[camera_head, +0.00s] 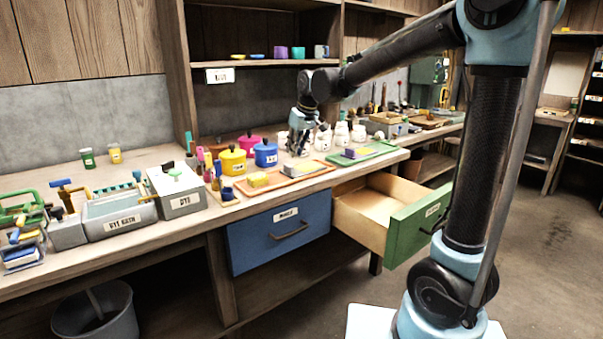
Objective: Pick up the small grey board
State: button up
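My gripper (299,148) points down over the workbench, above the back part of a brown tray (281,183). It is small in this view, and I cannot tell whether its fingers are open or shut. A small flat greyish piece (299,168) lies on the brown tray, just below the gripper; it looks like the small grey board, but it is too small to be sure. I cannot tell whether the fingertips touch it. A yellow block (258,180) lies on the same tray, to the left.
Yellow, blue and pink pots and white jars crowd the bench behind the tray. A green tray (385,149) with a purple block (351,153) lies to the right. A green-fronted drawer (415,225) stands open below; the blue drawer (278,235) is shut.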

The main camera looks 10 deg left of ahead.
jog(key=shift+x, duration=4.35)
jog(key=shift+a+r, duration=0.1)
jog(key=shift+a, duration=0.05)
jog(key=shift+c, duration=0.5)
jog(key=shift+w, duration=0.1)
grip_shut()
